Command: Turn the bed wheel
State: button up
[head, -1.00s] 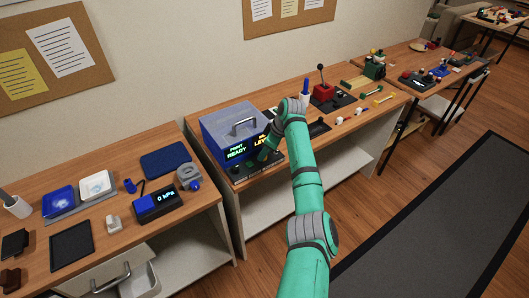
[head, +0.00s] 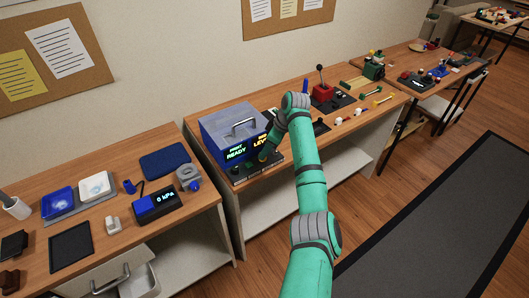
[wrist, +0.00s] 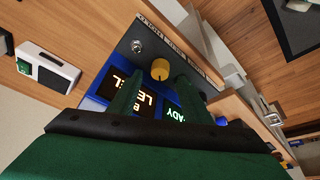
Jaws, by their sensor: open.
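The blue-grey machine (head: 222,128) has lit displays, one reading "READY" in green and one in yellow. It stands on the middle table. In the wrist view, a yellow round knob (wrist: 159,69), which looks like the bed wheel, sits on the dark front panel (wrist: 175,48) beside the displays. My gripper (wrist: 157,82) is open, with one dark green finger on each side of the knob's line. I cannot tell whether the fingers touch it. In the head view, my gripper (head: 264,157) is at the machine's front right, and the knob is hidden there.
A small metal switch (wrist: 136,46) sits near the knob on the panel. A red lever unit (head: 322,92) stands to the right on the same table. A pressure display box (head: 157,204) is on the left table. Open floor lies at right.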

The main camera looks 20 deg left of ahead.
jog(key=v, duration=0.7)
jog(key=shift+r, duration=0.3)
